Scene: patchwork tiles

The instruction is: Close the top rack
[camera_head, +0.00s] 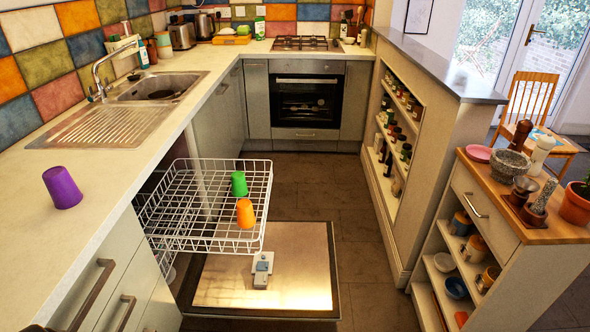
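The top rack (180,222) is a white wire basket pulled well out of the dishwasher under the left counter. A green cup (239,184) and an orange cup (245,213) stand in it toward its right side. The dishwasher door (215,280) is folded down flat below the rack, with a grey dispenser-like part (262,268) on its inner face. The rack hides part of the dishwasher's inside. Neither of my grippers shows in the head view.
A purple cup (62,188) stands on the left counter (110,195), near the sink (155,88). Drawers with handles (97,290) lie at the lower left. A wooden-topped shelf unit (500,215) stands at the right. Tiled floor (310,190) is free between.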

